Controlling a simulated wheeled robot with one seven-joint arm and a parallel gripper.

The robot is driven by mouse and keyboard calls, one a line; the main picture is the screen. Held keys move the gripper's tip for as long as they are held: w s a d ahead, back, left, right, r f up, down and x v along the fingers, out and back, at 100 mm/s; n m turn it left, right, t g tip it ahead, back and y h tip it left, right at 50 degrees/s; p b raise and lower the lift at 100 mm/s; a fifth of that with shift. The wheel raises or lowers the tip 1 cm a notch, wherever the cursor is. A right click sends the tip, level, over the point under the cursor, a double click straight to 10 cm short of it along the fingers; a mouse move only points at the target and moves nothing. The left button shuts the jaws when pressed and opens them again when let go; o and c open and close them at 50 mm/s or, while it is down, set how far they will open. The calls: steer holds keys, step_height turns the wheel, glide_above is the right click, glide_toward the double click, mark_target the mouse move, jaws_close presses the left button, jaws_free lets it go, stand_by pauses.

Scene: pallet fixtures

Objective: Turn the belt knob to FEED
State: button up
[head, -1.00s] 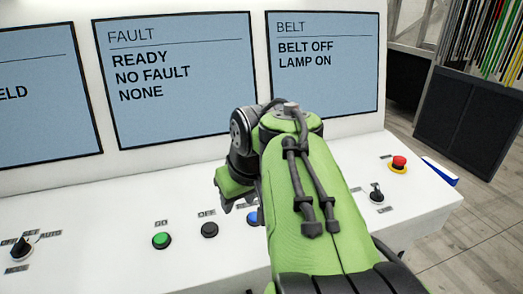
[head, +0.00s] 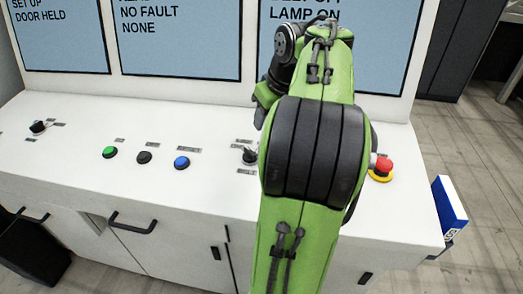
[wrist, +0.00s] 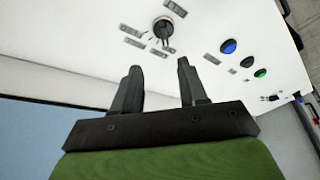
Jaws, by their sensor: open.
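A dark rotary knob (head: 250,155) with a pale pointer stands on the white console right of the blue button, partly covered by my arm. In the wrist view a dark knob (wrist: 163,28) shows just beyond my fingertips, with small labels around it too small to read. My gripper (wrist: 156,68) is open and empty, its two dark fingers apart, short of the knob and not touching it. The head view hides my fingers behind my arm. The right-hand screen (head: 383,55) reads LAMP ON; its line above is partly cut off.
Green (head: 110,152), black (head: 144,157) and blue (head: 182,162) buttons line the console left of the knob. Another knob (head: 38,126) is at the far left. A red emergency stop (head: 382,167) stands right of my arm. A blue-and-white box (head: 450,208) hangs at the right edge.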

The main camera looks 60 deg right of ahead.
steer(key=b, duration=0.3)
glide_toward(251, 152)
steer(key=b+x, duration=0.2)
steer(key=x, duration=0.6)
steer(key=shift+f+b, duration=0.25)
steer(key=shift+b, duration=0.15)
jaws_close()
